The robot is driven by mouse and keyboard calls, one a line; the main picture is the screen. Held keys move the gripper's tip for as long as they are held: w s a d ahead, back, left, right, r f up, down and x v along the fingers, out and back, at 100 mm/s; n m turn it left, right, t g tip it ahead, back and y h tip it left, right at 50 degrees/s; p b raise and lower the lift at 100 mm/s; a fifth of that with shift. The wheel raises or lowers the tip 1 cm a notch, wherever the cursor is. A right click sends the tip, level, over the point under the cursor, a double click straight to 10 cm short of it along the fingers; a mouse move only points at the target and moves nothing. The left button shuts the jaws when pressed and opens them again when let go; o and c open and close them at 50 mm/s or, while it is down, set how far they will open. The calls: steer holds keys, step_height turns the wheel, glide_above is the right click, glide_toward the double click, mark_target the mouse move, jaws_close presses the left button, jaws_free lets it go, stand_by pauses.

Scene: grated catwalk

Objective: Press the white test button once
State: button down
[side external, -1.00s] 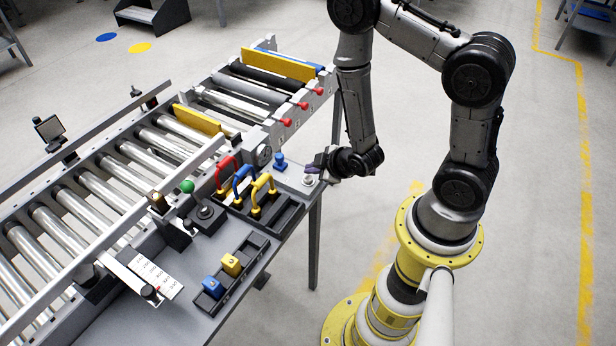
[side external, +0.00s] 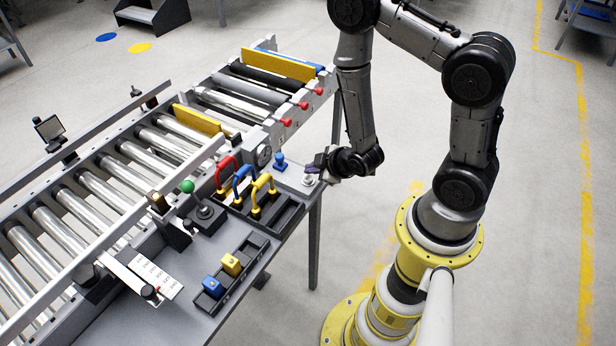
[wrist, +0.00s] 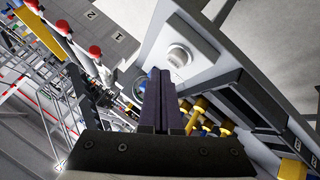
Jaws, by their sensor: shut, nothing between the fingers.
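The white test button (side external: 309,180) is a small round white cap on the near right corner of the grey bench. In the wrist view, the white button (wrist: 179,55) sits on a light grey panel just beyond the fingertips. My gripper (side external: 318,165) is at the bench's right edge, close beside and above the button in the side view. In the wrist view its two dark fingers (wrist: 160,75) are together, with nothing between them. Whether the fingertips touch the button cannot be told.
A blue knob (side external: 280,160) stands left of the button. Red, blue and yellow handles (side external: 262,190) stand in a black rack nearby. A green-topped lever (side external: 187,186) is further left. Red buttons (side external: 287,122) line the roller conveyor (side external: 120,175). Open floor lies right of the bench.

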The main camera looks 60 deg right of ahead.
mark_target(312, 180)
steer(key=shift+f, duration=0.2)
steer(key=shift+f, duration=0.25)
steer(key=shift+f, duration=0.85)
stand_by(1.1)
steer(key=shift+r, duration=3.8)
